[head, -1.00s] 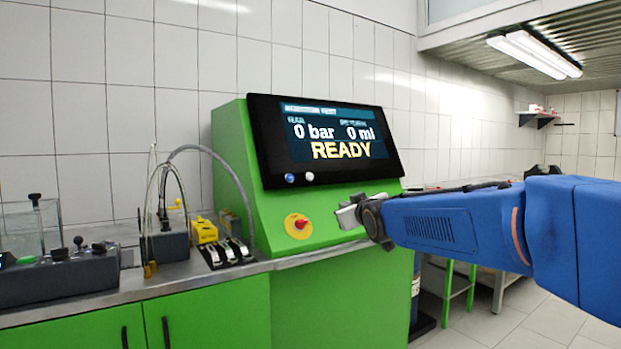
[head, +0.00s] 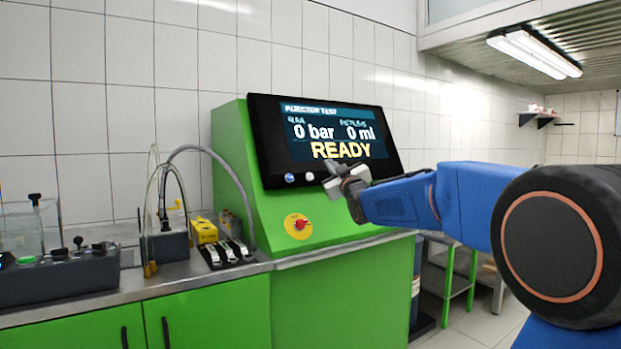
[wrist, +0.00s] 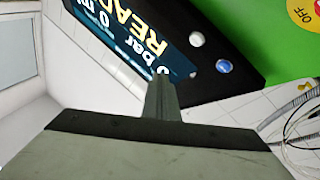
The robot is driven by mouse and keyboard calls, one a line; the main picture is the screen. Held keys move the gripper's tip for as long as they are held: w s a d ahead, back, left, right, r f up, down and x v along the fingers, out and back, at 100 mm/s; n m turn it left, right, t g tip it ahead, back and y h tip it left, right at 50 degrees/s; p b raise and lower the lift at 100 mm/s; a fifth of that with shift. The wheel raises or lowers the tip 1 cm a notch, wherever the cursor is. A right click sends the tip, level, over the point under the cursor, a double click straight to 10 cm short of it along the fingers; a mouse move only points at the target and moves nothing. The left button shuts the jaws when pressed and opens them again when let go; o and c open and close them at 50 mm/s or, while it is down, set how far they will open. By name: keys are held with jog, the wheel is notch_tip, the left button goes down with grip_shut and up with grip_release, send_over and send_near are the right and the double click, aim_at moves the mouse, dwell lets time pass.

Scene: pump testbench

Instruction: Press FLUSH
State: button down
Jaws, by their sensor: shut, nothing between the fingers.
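The green test bench (head: 232,165) carries a tilted black screen reading "0 bar", "0 ml" and "READY". Below the display, on the black panel, are a blue button (head: 290,178) and a white button (head: 309,176); no FLUSH label is readable. My gripper (head: 333,177) is shut and empty, in front of the panel just right of the white button. In the wrist view, the shut fingers (wrist: 161,90) point towards the panel, with the white button (wrist: 196,39) and blue button (wrist: 223,66) to their upper right. I cannot tell whether the fingers touch the panel.
A red knob on a yellow plate (head: 298,226) sits below the buttons; the wrist view shows "OFF" on it. Hoses, a yellow block (head: 203,231) and levers stand on the counter at left. The air before the bench's left part is clear.

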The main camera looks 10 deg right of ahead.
jog(key=w+a+f, duration=0.2)
jog(key=w+f, duration=0.1)
jog(key=w, duration=0.4)
jog(key=shift+w+a+f, duration=0.25)
jog(key=shift+w+f, duration=0.05)
jog(key=shift+f, duration=0.1)
dwell(2.1)
jog(key=shift+w+a+f, duration=0.1)
jog(key=shift+w+f, duration=0.05)
jog(key=shift+w, duration=0.2)
jog(key=shift+w+a+f, duration=0.15)
jog(key=shift+w+f, duration=0.1)
jog(key=shift+w, duration=0.15)
dwell(0.9)
jog(key=shift+s+r, duration=0.1)
jog(key=shift+s, duration=0.05)
jog(key=shift+s+d+r, duration=0.25)
jog(key=shift+s+r, duration=0.05)
jog(key=shift+s, duration=0.35)
dwell(0.4)
jog(key=shift+s+d+r, duration=0.25)
jog(key=shift+s+r, duration=0.1)
jog(key=shift+s, duration=0.35)
jog(key=shift+s+d+r, duration=0.2)
jog(key=shift+s+r, duration=0.2)
jog(key=shift+s, duration=0.35)
jog(key=shift+s+d+r, duration=0.25)
jog(key=shift+s+r, duration=0.1)
jog(key=shift+s, duration=0.35)
